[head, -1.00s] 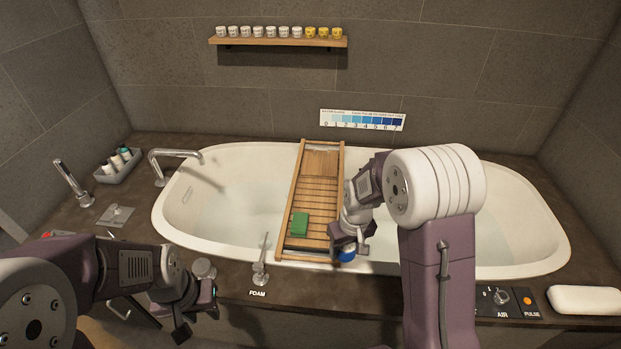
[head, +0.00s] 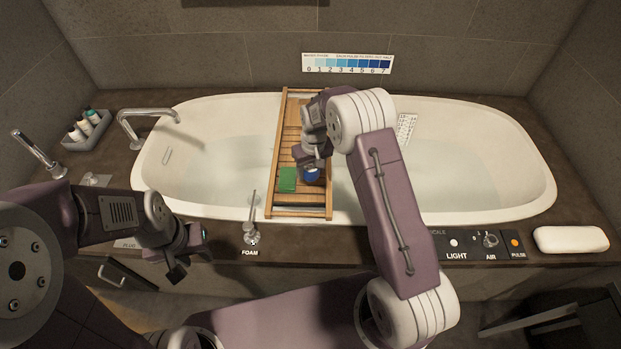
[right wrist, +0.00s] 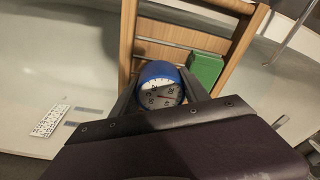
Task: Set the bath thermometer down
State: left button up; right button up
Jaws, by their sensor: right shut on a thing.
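The bath thermometer is a blue round body with a white dial (right wrist: 160,94), between the fingers of my right gripper (right wrist: 165,92) in the right wrist view. In the head view the blue thermometer (head: 311,175) shows at the front part of the wooden bath tray (head: 273,180). My right gripper (head: 308,160) is shut on it, over the tray slats. I cannot tell whether the thermometer touches the slats. My left gripper (head: 190,248) is in front of the tub's left side, away from the tray; its finger opening is unclear.
A green block (head: 287,180) lies on the tray just left of the thermometer. The tray spans the white tub (head: 200,112), which holds water. A FOAM spout (head: 251,225) stands at the front rim. A white card (head: 406,128) is right of the tray.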

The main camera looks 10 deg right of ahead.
aim_at(311, 178)
jog(key=shift+f+b, duration=0.55)
jog(key=shift+f, duration=1.45)
jog(key=shift+f, duration=0.1)
jog(key=o, duration=1.3)
jog(key=shift+f, duration=0.1)
jog(key=r+p, duration=0.1)
jog(key=r, duration=0.3)
jog(key=s+r+p, duration=0.1)
jog(key=r, duration=0.7)
jog(key=shift+s+d+r+p, duration=0.15)
jog(key=shift+s+r+p, duration=0.1)
jog(key=shift+p, duration=0.15)
jog(key=s+d+r+m, duration=0.1)
jog(key=s, duration=1.1)
jog(key=s+d+r+m, duration=0.1)
jog(key=s+r, duration=0.1)
jog(key=s, duration=0.9)
notch_tip(311, 178, up, 15)
jog(key=p, duration=1.5)
jog(key=shift+d+f, duration=0.15)
jog(key=shift+f, duration=0.05)
